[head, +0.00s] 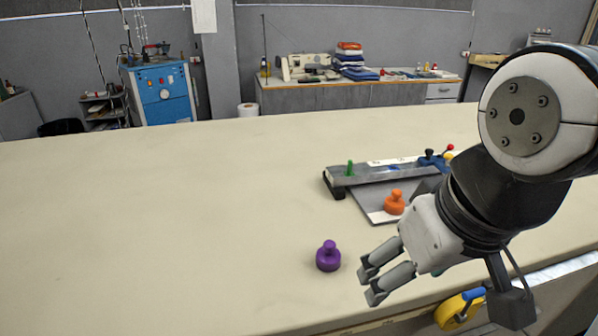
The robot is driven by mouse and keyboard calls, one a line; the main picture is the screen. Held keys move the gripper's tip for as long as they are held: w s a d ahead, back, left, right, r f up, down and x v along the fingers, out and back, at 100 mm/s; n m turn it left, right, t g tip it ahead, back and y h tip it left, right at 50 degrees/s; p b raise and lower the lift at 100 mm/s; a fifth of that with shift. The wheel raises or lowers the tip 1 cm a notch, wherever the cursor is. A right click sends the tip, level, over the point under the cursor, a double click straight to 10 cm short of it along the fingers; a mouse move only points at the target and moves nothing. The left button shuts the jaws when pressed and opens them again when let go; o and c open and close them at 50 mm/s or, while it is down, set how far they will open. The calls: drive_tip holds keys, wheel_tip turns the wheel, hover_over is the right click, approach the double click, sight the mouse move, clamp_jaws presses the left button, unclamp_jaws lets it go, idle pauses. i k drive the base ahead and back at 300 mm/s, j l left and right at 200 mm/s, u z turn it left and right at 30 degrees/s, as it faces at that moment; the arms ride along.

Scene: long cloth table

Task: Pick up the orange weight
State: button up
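The orange weight (394,203) is a squat disc with a knob on top. It stands upright on a grey plate (375,214), right of the middle of the view. My gripper (370,282) is in front of it, nearer the camera and a little to the left, pointing left. Its two fingers are apart with nothing seen between them, so it is open. It does not touch the orange weight.
A purple weight (328,257) stands on the cloth table (150,225) just left of my fingertips. Behind the orange weight is a grey bar (370,176) with a green peg (350,168) and dark, red and yellow knobs. The table's left side is clear.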

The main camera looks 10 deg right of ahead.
sight(394, 204)
drive_tip(key=z, duration=0.55)
drive_tip(key=i+l+u, duration=0.2)
drive_tip(key=l, duration=0.15)
drive_tip(key=i+l+u, duration=0.15)
drive_tip(key=l, duration=0.25)
drive_tip(key=i+l+u, duration=0.2)
drive_tip(key=l, duration=0.2)
